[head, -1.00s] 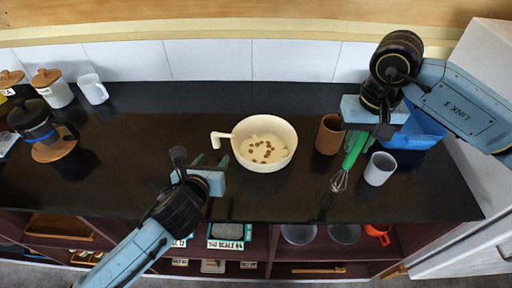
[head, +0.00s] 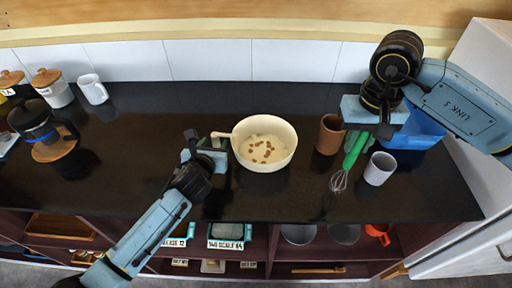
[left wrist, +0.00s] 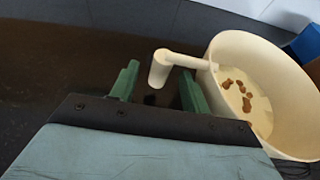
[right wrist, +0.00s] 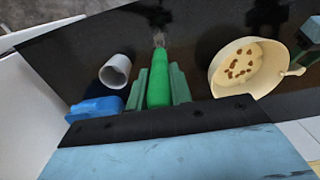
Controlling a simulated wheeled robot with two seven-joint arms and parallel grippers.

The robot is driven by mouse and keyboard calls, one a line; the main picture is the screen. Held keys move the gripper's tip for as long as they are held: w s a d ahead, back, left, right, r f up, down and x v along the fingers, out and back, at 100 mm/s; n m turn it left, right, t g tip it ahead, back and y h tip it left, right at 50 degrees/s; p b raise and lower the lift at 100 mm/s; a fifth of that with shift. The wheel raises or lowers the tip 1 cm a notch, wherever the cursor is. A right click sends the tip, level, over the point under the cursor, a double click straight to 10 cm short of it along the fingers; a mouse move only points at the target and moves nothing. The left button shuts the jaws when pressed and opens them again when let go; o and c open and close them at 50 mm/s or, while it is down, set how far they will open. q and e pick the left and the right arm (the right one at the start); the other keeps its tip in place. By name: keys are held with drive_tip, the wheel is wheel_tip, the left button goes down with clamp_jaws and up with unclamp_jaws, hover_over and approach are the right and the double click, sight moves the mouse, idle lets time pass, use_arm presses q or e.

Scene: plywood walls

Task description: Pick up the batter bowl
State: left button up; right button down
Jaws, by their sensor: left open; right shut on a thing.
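The cream batter bowl (head: 264,167) stands upright on the black counter, holding pale batter with brown bits. Its handle (head: 222,135) points left; the handle also shows in the left wrist view (left wrist: 182,60). My left gripper (head: 207,142) is open beside the bowl's left side, near the handle. In the left wrist view the handle's end is between and just beyond the green fingers (left wrist: 157,90), and I cannot tell whether they touch it. My right gripper (right wrist: 160,85) is shut on the green handle of a whisk (head: 355,152), to the right of the bowl and apart from it.
A brown cup (head: 330,135) and a grey-white cup (head: 379,169) stand right of the bowl. A blue container (head: 418,130) is behind my right gripper. A coffee press (head: 38,128), a white mug (head: 93,89) and lidded jars are far left. The counter's middle left is clear.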

use_arm(q)
drive_tip(key=shift+x, duration=1.4)
clamp_jaws()
drive_tip(key=shift+r, duration=0.15)
